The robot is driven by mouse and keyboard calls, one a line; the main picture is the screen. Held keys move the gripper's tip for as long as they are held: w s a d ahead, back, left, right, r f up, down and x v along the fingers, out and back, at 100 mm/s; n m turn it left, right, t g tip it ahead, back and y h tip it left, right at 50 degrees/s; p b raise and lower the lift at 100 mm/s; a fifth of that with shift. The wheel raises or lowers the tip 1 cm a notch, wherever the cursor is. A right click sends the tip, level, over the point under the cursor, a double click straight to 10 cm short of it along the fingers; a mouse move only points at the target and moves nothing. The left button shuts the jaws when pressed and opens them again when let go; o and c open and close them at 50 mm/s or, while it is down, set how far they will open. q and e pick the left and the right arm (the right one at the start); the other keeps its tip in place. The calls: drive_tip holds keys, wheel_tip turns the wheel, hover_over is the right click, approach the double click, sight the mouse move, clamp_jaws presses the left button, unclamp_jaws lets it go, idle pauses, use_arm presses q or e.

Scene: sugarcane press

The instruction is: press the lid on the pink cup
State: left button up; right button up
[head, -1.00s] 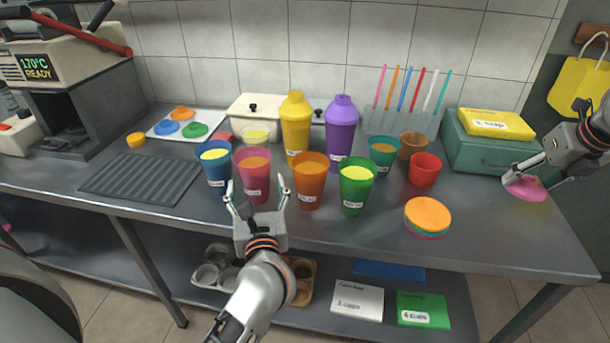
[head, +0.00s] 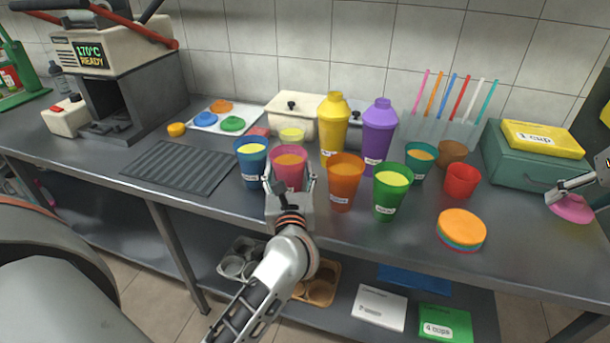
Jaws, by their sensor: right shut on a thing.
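The fingers look apart, but any contact with the cup's sides is hard to see. My right gripper (head: 562,194) is at the right edge of the head view, shut on a pink lid (head: 573,209). The lid is far to the right of the cup, near the green box.
A blue cup (head: 251,168) and an orange cup (head: 344,183) stand close on either side of the pink cup. A green cup (head: 388,196), yellow shaker (head: 333,125) and purple shaker (head: 379,130) are near.

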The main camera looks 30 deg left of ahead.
use_arm(q)
drive_tip(key=c, duration=0.9)
drive_tip(key=shift+r, duration=0.2)
use_arm(e)
drive_tip(key=shift+r, duration=0.1)
use_arm(q)
drive_tip(key=shift+r+p, duration=0.6)
drive_tip(key=shift+r, duration=1.05)
use_arm(e)
drive_tip(key=shift+r, duration=1.4)
use_arm(q)
wheel_tip(320, 180, up, 16)
drive_tip(key=p, duration=0.4)
hover_over(288, 151)
drive_tip(key=v, duration=0.3)
drive_tip(key=shift+s+d+r, duration=0.15)
drive_tip(key=shift+d, duration=0.05)
use_arm(e)
wheel_tip(288, 151, up, 10)
drive_tip(key=t, duration=0.1)
drive_tip(key=shift+s+f, duration=0.2)
